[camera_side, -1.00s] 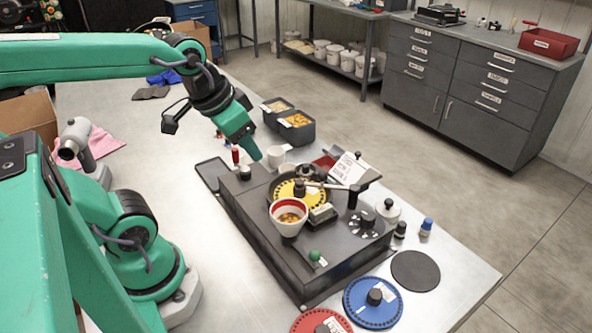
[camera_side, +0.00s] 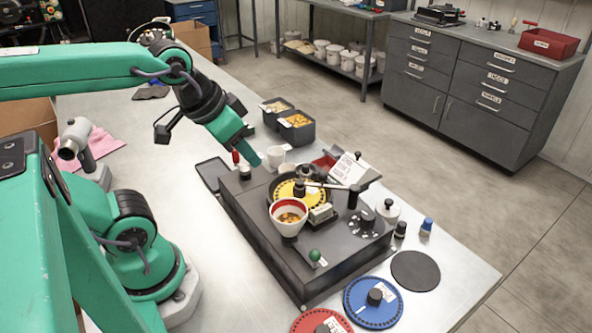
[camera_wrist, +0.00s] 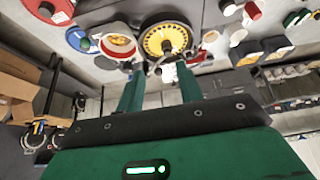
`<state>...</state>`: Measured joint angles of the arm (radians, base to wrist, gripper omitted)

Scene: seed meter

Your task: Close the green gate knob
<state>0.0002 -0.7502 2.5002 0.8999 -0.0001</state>
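The green gate knob (camera_side: 315,255) is a small round ball on the front end of the dark seed meter box (camera_side: 262,240), beside a white label. In the wrist view a small green spot (camera_wrist: 84,43) at upper left looks like the same knob. My gripper (camera_side: 254,160) is in the air near the far left end of the box, well away from the knob. In the wrist view its two green fingers (camera_wrist: 159,68) stand apart with nothing held between them.
A red-rimmed bowl of seeds (camera_side: 289,218) and a yellow seed disc (camera_side: 286,191) sit on the box between gripper and knob. A black post (camera_side: 353,197) rises to the right. Blue disc (camera_side: 372,302) and red disc (camera_side: 322,322) lie by the front end.

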